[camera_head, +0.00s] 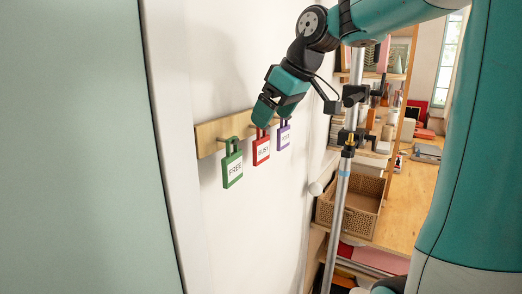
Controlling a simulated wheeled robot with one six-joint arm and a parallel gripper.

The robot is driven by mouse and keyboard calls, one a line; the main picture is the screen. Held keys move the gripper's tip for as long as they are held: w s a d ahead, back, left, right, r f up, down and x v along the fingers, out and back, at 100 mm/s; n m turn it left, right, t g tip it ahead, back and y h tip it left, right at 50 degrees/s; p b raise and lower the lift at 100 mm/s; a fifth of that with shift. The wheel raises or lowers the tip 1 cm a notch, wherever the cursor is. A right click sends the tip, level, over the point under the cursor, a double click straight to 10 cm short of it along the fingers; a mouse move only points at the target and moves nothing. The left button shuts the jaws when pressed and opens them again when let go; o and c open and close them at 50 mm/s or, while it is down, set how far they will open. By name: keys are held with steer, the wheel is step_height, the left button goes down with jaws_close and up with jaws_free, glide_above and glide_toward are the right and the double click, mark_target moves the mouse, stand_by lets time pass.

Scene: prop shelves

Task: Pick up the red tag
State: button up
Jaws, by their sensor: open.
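The red tag (261,151) hangs from a wooden peg rail (212,136) on the white wall, with a white label that seems to read "BUSY". It is between a green tag (232,168) marked "FREE" on its left and a purple tag (284,138) on its right. My gripper (262,122) is at the top of the red tag, open, its fingers pointing down and left towards the rail. The fingertips overlap the tag's upper loop in this view. I cannot tell whether they touch it or stand in front of it. The peg behind them is mostly hidden.
A pale green panel (75,150) fills the left side. A metal pole (342,190) stands right of the tags. Behind it are shelves with boxes and books, a woven basket (372,214) and a wooden surface (415,190). The wall below the tags is clear.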

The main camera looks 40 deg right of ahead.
mark_target(261, 144)
steer(key=shift+p+x, duration=1.2)
steer(key=shift+x, duration=1.9)
steer(key=shift+a, duration=0.1)
steer(key=c, duration=1)
steer(key=shift+r, duration=0.15)
